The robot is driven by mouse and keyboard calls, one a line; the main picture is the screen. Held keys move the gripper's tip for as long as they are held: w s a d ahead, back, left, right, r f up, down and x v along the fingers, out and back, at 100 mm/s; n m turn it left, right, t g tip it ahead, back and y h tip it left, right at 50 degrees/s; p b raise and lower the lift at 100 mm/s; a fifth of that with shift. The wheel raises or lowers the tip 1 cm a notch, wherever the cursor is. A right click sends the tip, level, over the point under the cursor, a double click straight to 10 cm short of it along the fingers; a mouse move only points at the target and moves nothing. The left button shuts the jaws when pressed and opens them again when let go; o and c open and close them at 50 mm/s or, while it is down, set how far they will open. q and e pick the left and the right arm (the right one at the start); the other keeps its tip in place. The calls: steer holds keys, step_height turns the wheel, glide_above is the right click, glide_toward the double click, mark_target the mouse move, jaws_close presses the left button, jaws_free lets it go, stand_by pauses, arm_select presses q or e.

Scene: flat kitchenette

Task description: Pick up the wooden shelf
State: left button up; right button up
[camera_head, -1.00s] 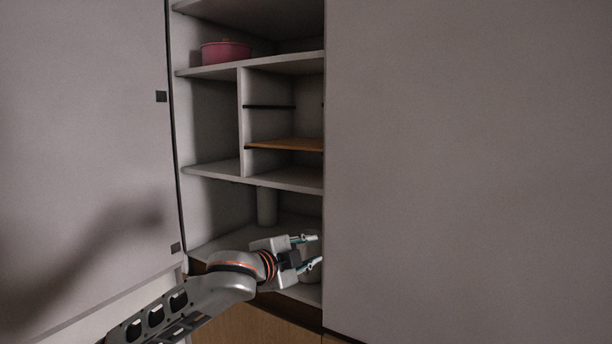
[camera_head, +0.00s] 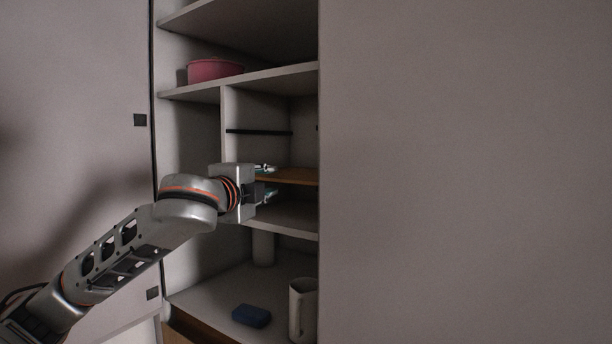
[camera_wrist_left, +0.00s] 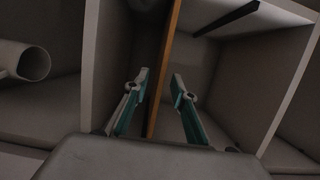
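The wooden shelf (camera_head: 296,175) is a thin orange-brown board lying level in the right-hand compartment of the open cabinet. In the left wrist view its front edge is a narrow upright strip (camera_wrist_left: 165,65). My left gripper (camera_head: 268,182) is at the compartment's front, with one finger above the board's level and one below. In the left wrist view the fingers (camera_wrist_left: 159,78) stand apart on either side of the board, with a visible gap on both sides. The arm and gripper hide the board's left part. My right gripper is in neither view.
A fixed grey shelf (camera_head: 290,217) lies just below, and a divider (camera_head: 224,125) stands at left. A pink pot (camera_head: 215,70) is above. A blue sponge (camera_head: 251,316), a mug (camera_head: 302,308) and a pale cylinder (camera_head: 263,248) stand lower. A large panel (camera_head: 450,170) bounds the right.

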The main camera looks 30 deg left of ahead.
mark_target(279, 175)
arm_select(q)
steer(key=shift+w+a+r, duration=0.1)
steer(key=shift+w, duration=0.55)
steer(key=shift+w+a, duration=0.1)
steer(key=shift+w, duration=0.25)
steer(key=w, duration=0.2)
steer(key=w+a, duration=0.1)
steer(key=w, duration=0.1)
steer(key=shift+w+p, duration=0.15)
steer(key=shift+p, duration=0.15)
steer(key=shift+w, duration=0.35)
steer(key=shift+a, duration=0.1)
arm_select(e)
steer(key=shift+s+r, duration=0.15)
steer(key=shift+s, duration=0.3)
arm_select(q)
steer(key=c, duration=0.7)
jaws_close()
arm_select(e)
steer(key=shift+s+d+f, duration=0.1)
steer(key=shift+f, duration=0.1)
